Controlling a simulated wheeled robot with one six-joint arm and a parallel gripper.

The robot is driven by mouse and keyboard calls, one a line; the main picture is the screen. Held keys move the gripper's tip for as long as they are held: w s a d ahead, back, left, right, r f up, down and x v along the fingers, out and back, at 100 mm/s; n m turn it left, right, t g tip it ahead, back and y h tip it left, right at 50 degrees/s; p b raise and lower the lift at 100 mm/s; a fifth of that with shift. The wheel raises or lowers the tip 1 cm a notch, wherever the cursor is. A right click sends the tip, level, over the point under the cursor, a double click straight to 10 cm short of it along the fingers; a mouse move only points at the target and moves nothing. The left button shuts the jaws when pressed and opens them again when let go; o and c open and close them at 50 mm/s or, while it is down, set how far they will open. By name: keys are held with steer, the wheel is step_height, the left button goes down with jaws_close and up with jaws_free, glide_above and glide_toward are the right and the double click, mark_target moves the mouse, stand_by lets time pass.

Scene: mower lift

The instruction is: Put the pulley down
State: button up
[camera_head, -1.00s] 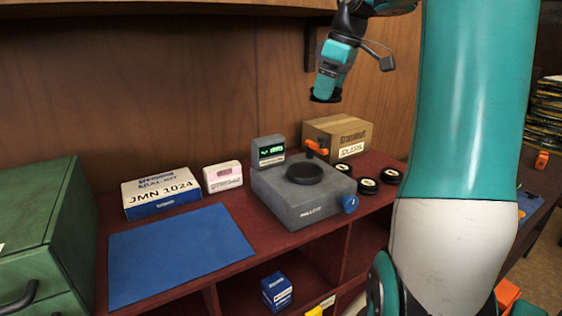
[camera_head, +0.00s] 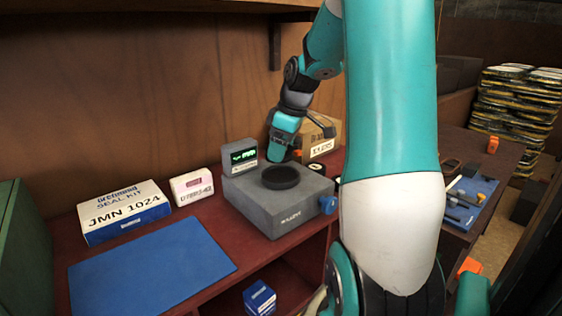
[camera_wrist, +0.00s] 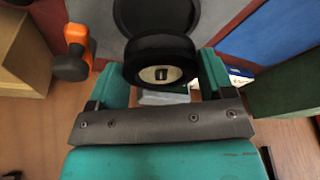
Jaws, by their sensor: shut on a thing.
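My gripper (camera_head: 278,154) is shut on a black pulley with a pale hub. The pulley (camera_wrist: 160,72) shows between the two fingers in the wrist view. In the head view the gripper is low, near the back of the grey machine (camera_head: 268,216), and the held pulley is mostly hidden there. The machine has a dark round plate (camera_head: 281,177) on top. In the wrist view this plate (camera_wrist: 150,14) appears just beyond the held pulley; I cannot tell whether they touch.
An orange-handled tool (camera_wrist: 76,50) stands close to the left finger in the wrist view. Another pulley (camera_head: 315,167) sits behind the machine. A blue mat (camera_head: 150,266) lies clear at left, before the seal kit box (camera_head: 125,211). A green display (camera_head: 243,156) stands behind the machine.

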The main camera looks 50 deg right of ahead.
mark_target(282, 176)
steer(key=shift+f+p, duration=0.45)
steer(key=shift+f, duration=1.95)
steer(key=shift+f, duration=0.2)
steer(key=o, duration=1.1)
